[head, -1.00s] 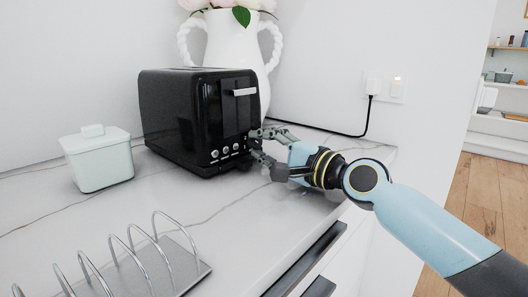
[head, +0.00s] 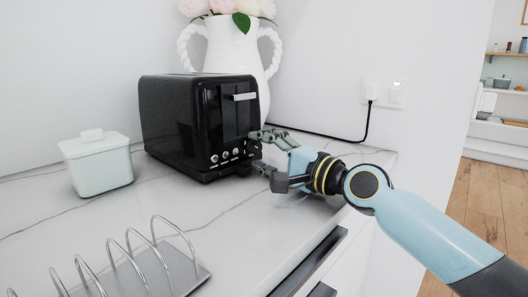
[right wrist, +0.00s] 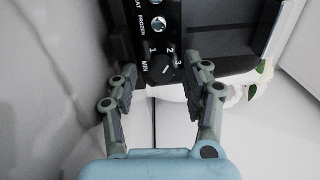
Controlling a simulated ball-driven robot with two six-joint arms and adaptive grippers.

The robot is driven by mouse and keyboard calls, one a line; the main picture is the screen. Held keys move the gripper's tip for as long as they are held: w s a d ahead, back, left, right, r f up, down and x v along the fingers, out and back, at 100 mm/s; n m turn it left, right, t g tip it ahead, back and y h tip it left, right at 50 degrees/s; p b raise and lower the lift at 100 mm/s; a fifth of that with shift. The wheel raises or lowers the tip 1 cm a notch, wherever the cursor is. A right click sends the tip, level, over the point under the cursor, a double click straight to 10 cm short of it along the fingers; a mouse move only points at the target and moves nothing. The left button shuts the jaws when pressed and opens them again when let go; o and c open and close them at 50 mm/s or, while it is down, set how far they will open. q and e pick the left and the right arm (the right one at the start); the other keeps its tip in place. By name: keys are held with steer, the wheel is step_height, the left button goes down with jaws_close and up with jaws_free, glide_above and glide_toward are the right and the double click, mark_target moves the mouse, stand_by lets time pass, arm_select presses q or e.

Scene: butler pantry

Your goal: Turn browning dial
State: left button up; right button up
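The black toaster (head: 190,125) stands on the marble counter, with a lever and a row of small buttons on its front. In the right wrist view, the round black browning dial (right wrist: 160,68) sits on the toaster's control panel, beside the marks MIN, 1, 2 and 3. A light pointer line shows on it. My right gripper (head: 258,151) is at the lower right of the toaster's front. In the right wrist view, its two fingers (right wrist: 165,82) are spread on either side of the dial, with visible gaps. My left gripper is in no view.
A white vase (head: 232,48) with flowers stands behind the toaster. A pale lidded box (head: 97,165) stands to its left. A metal toast rack (head: 180,268) lies in front. A black cord runs to a wall outlet (head: 384,92) at the right.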

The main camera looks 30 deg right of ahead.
steer(key=v, duration=0.7)
steer(key=shift+s+d, duration=0.1)
steer(key=shift+s, duration=0.1)
steer(key=shift+f, duration=0.1)
stand_by(0.4)
